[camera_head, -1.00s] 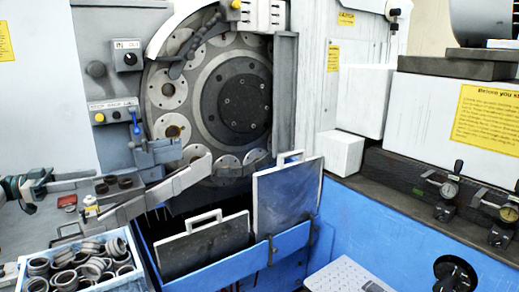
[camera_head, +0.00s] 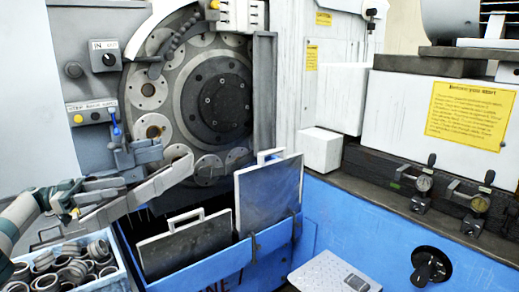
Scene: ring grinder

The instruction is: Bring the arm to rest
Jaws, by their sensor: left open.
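My left gripper (camera_head: 68,204) is at the left edge of the head view, its teal and grey arm coming in from the lower left. Its jaws are open, and I see nothing held between them. It is above the work surface, just behind the blue-rimmed bin (camera_head: 122,268) full of metal rings (camera_head: 62,268). It appears apart from the rings. The arm covers part of the surface behind the bin. My right gripper is not in view.
The grinder's round disc (camera_head: 215,100) stands behind, with a metal chute (camera_head: 150,190) running from it toward the gripper. Two upright plates (camera_head: 268,195) stand in a blue trough (camera_head: 215,268). Gauges (camera_head: 424,184) line the dark ledge at right.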

